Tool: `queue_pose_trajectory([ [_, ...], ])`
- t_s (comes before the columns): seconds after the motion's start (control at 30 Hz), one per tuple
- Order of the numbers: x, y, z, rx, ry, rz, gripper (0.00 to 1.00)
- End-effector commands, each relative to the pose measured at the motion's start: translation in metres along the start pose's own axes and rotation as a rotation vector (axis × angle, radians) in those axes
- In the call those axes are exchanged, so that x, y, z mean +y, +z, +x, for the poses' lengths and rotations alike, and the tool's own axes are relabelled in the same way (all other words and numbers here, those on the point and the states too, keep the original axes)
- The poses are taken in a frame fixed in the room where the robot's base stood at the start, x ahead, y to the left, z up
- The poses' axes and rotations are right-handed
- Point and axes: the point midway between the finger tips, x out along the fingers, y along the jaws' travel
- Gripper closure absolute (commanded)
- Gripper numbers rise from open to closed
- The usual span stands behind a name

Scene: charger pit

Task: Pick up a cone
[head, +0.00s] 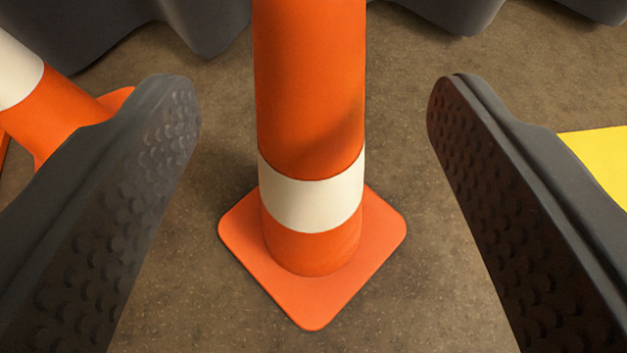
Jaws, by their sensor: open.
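An orange cone (310,110) with a white band stands upright on a square orange base in the middle of the head view. Its top is cut off by the upper edge of the picture. My gripper (312,100) is open, with one dark, studded finger on each side of the cone. Neither finger appears to touch it, and there is clear space on both sides. A second orange and white cone (65,115) is at the left edge, partly hidden behind the left finger.
Dark grey, wavy-edged objects (205,25) lie along the back, behind the cone. A yellow patch (600,155) shows at the right edge, partly hidden by the right finger. The brown floor (400,290) around the middle cone's base is bare.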

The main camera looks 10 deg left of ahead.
Motion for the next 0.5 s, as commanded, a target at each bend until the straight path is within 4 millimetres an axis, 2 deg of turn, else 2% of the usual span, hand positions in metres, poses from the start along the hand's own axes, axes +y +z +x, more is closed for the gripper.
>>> queue_pose_trajectory([
  [0.1, -0.001, 0.002, 0.016, 0.000, -0.002, 0.002, 0.40],
  [0.37, -0.001, 0.000, 0.030, 0.001, -0.002, -0.001, 0.40],
  [0.5, 0.000, -0.001, 0.049, 0.000, 0.000, 0.001, 0.40],
])
